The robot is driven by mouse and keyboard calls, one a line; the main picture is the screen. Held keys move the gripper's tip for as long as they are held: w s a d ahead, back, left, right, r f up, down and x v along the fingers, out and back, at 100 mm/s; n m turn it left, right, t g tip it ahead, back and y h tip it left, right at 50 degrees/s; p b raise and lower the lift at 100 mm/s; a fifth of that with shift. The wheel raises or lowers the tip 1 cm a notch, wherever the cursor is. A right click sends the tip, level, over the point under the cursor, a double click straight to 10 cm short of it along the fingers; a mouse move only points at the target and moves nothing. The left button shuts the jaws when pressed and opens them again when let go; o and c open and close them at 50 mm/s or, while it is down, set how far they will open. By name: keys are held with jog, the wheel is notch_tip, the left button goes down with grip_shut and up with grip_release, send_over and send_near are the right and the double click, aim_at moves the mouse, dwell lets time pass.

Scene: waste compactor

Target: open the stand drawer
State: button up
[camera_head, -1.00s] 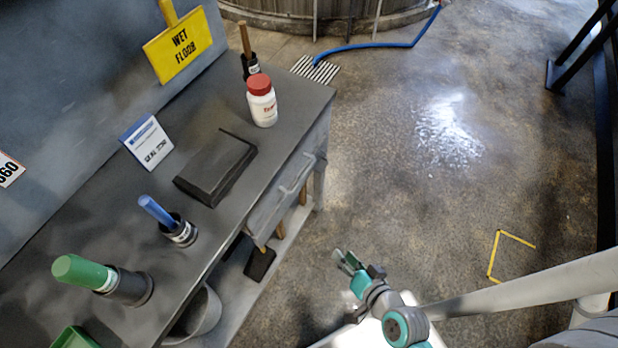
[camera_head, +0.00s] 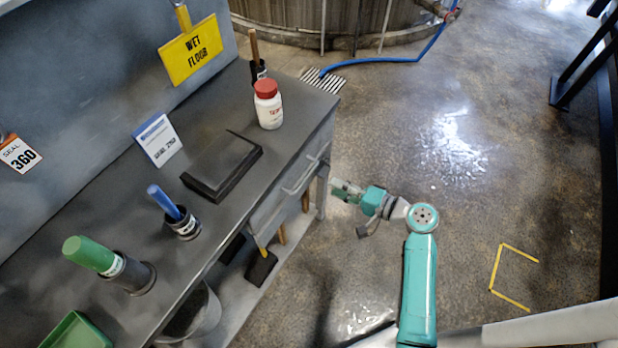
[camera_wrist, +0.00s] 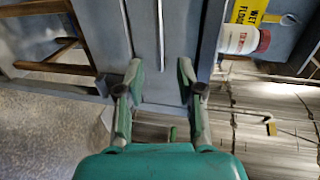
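The stand is a grey bench (camera_head: 230,112) on the left in the head view. Its drawer (camera_head: 272,207) is in the front face below the top, with a light bar handle (camera_head: 301,180); the drawer looks shut. My gripper (camera_head: 338,190) is to the right of the handle, apart from it, pointing at the bench front. In the wrist view my gripper (camera_wrist: 158,85) has its two fingers spread wide with nothing between them. The drawer front (camera_wrist: 145,30) and its thin handle bar (camera_wrist: 160,35) lie ahead, between the fingers in the picture.
On the bench top stand a white bottle with a red lid (camera_head: 268,104), a dark flat block (camera_head: 222,165), a blue-handled tool (camera_head: 165,203) and a green-handled tool (camera_head: 90,254). A bucket (camera_head: 195,312) stands beneath.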

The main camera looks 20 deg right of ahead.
aim_at(307, 176)
jog(key=x, duration=1)
jog(key=shift+w+a, duration=0.2)
grip_shut()
